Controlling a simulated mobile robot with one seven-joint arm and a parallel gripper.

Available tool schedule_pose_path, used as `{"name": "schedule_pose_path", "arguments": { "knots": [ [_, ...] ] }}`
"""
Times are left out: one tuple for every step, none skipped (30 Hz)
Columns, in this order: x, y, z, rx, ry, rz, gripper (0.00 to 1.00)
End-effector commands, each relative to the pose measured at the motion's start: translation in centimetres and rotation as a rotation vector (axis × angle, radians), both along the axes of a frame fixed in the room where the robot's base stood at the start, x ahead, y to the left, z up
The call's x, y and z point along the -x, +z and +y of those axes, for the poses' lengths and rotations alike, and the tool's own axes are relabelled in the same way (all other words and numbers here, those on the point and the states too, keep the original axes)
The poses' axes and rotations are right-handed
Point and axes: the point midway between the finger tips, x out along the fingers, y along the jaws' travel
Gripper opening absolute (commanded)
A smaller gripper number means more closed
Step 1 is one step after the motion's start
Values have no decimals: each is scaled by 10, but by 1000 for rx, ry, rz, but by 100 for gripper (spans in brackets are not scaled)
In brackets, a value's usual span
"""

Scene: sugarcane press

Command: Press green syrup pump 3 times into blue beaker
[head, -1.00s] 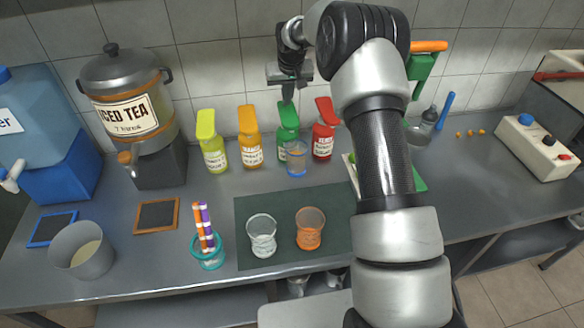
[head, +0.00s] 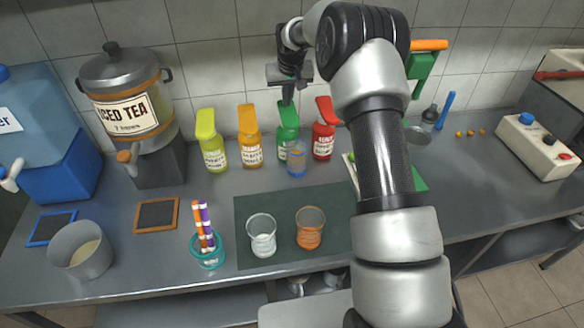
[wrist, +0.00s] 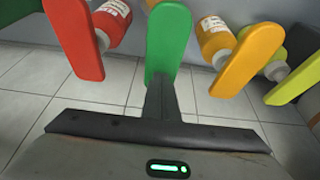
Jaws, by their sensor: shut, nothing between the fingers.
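The green syrup pump bottle (head: 287,122) stands in the row at the back of the counter, between the orange and red bottles. Its green pump top also shows in the wrist view (wrist: 168,40). The blue beaker (head: 296,160), clear with a blue base, stands right in front of the green bottle. My gripper (head: 287,100) is shut and empty, pointing down over the green pump top. In the wrist view its fingertips (wrist: 162,82) overlap the green top; I cannot tell whether they touch it.
Yellow (head: 212,150), orange (head: 250,140) and red (head: 323,135) pump bottles stand close on both sides. A clear beaker (head: 262,240) and an orange beaker (head: 309,235) stand on the dark mat (head: 285,205). An iced tea dispenser (head: 125,100) stands at the left.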

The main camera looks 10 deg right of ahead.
Motion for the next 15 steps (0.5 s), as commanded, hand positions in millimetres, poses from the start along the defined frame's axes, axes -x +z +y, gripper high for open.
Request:
{"name": "schedule_pose_path", "arguments": {
  "knots": [
    [0,-4,0,0,0,1,0],
    [0,-5,0,0,0,1,0],
    [0,-6,0,0,0,1,0],
    [0,-7,0,0,0,1,0],
    [0,-8,0,0,0,1,0],
    [0,-10,0,0,0,1,0],
    [0,-11,0,0,0,1,0],
    [0,-12,0,0,0,1,0],
    [0,-13,0,0,0,1,0],
    [0,-14,0,0,0,1,0],
    [0,-16,0,0,0,1,0],
    [0,-17,0,0,0,1,0],
    [0,-18,0,0,1,1,0],
    [0,-19,0,0,0,1,0],
    [0,-21,0,0,0,2,0]
  ]
}}
